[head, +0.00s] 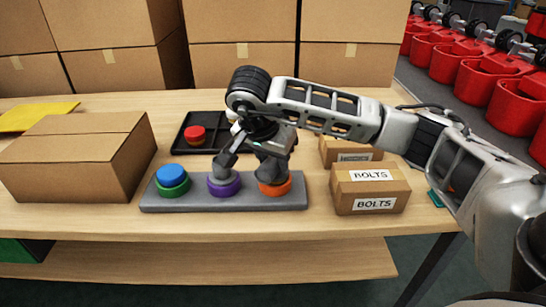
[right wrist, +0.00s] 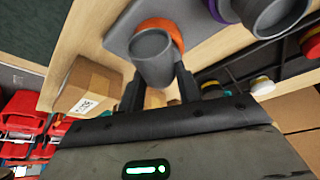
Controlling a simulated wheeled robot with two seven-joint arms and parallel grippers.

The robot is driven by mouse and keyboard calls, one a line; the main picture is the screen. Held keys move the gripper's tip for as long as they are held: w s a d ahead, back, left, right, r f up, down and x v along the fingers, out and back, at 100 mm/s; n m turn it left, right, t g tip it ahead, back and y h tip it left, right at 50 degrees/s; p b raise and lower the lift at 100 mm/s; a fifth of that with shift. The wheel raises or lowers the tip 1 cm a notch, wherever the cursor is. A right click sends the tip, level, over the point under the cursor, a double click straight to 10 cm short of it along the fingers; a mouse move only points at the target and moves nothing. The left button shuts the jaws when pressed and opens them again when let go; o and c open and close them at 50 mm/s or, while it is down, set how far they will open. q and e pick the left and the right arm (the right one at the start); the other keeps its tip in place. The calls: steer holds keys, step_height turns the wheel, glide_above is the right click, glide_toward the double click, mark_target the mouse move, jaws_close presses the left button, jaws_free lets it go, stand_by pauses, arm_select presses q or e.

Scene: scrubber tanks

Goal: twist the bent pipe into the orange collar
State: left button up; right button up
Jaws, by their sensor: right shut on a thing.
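A grey bent pipe (head: 271,168) stands at the orange collar (head: 275,188), the right one of three collars on a grey base block (head: 200,203). In the right wrist view the bent pipe (right wrist: 154,58) meets the orange collar (right wrist: 163,30), but I cannot tell how deep it sits. My right gripper (head: 268,151) is over the orange collar and shut on the pipe. Its dark fingers show on either side of the pipe in the right wrist view (right wrist: 160,88). My left gripper is in neither view.
Another grey pipe (head: 223,174) stands in the purple collar (head: 224,189), close beside my gripper. A blue cap (head: 171,174) sits on the green collar (head: 173,189). A black tray (head: 190,146) lies behind, a BOLTS box (head: 369,190) to the right, and a large carton (head: 80,155) to the left.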

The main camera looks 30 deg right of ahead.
steer(key=shift+f+b, duration=0.3)
steer(key=shift+f, duration=0.15)
stand_by(0.5)
steer(key=o, duration=2)
steer(key=shift+r, duration=0.1)
steer(key=shift+r+p, duration=2.65)
steer(key=shift+r, duration=0.8)
